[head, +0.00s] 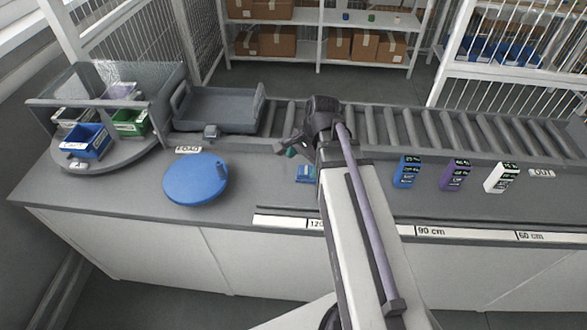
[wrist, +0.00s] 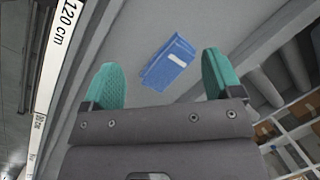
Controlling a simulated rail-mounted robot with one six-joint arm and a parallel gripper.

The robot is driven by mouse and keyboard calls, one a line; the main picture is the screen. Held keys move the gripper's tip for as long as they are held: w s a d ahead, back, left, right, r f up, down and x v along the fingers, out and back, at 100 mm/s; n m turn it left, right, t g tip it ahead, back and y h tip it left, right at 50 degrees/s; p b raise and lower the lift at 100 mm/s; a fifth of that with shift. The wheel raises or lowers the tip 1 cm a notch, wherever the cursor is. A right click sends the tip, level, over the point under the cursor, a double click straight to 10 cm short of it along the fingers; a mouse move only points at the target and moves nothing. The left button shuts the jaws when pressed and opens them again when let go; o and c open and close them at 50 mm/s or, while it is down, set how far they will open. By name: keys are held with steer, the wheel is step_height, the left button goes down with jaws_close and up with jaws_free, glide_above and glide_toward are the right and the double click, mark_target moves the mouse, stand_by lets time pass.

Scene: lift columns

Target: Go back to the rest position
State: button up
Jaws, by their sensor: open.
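My gripper (wrist: 160,82) is open in the wrist view, with two teal finger pads set wide apart. Nothing is between the pads. Beyond them a flat blue item (wrist: 168,62) with a white label lies on the grey counter. In the head view my gripper (head: 290,150) is at the end of my arm, over the counter near the roller conveyor, and is partly hidden by my wrist. The blue item (head: 304,174) shows just below it, partly covered by my arm.
A blue round disc (head: 195,180) with a knob lies left on the counter. A grey tray (head: 218,110) sits at the left end of the roller conveyor (head: 440,128). A turntable (head: 100,158) holds coloured bins. Blue, purple and white boxes (head: 454,176) stand right.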

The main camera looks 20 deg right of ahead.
steer(key=s+a+n+h, duration=0.2)
steer(key=s+a+n, duration=0.2)
steer(key=a+n, duration=0.6)
steer(key=n, duration=0.3)
steer(key=shift+f+n+g, duration=0.2)
steer(key=shift+n+g, duration=0.2)
steer(key=shift+a, duration=0.1)
